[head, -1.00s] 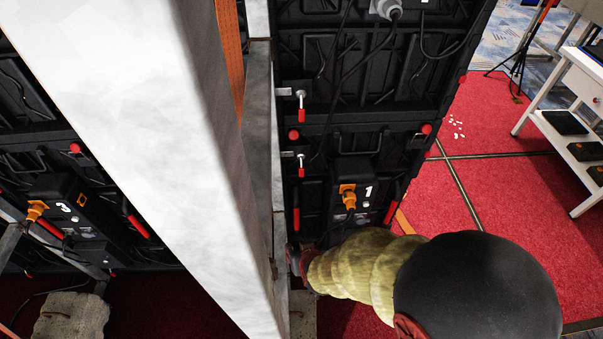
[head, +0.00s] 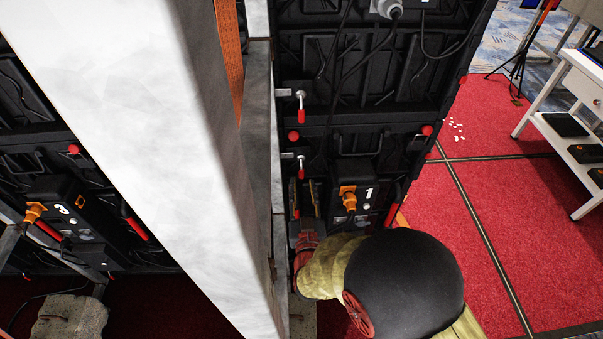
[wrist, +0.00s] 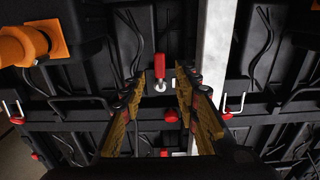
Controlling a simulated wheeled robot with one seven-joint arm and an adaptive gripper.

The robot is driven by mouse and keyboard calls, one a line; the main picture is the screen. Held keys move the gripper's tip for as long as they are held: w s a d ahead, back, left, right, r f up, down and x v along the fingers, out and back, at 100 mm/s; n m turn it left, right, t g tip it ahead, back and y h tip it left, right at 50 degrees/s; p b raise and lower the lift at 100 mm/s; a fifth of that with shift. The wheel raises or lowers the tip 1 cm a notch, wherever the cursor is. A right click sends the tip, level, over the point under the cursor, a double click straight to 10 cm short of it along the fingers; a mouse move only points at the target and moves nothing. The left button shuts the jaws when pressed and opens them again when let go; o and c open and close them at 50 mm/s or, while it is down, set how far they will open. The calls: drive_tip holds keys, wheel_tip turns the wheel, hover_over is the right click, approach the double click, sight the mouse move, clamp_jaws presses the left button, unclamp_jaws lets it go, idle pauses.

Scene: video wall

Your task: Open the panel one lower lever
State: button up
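Panel one (head: 345,220) is the black panel marked "1" with an orange plug, in the middle of the head view. Its lower lever (head: 301,172) has a red handle hanging below a metal clamp at the panel's left edge. It also shows in the wrist view (wrist: 159,77), where the handle points up. My gripper (head: 304,190) is just below the lever in the head view, pointing up toward it. In the wrist view my gripper (wrist: 162,88) is open, with the lever showing between its two fingers. I see no contact with the lever.
A pale metal beam (wrist: 215,65) runs close beside the lever. An upper lever (head: 301,110) of the same kind sits above. The orange plug (head: 347,197) is right of my gripper. A wide white post (head: 130,120) stands left. Red carpet (head: 450,220) is clear at right.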

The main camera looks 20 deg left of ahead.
sight(302, 174)
drive_tip(key=b+x, duration=0.1)
drive_tip(key=x, duration=0.4)
drive_tip(key=shift+f+b, duration=0.15)
drive_tip(key=shift+b, duration=0.2)
drive_tip(key=shift+w+a, duration=0.3)
drive_tip(key=shift+w, duration=0.25)
drive_tip(key=shift+c, duration=1.1)
clamp_jaws()
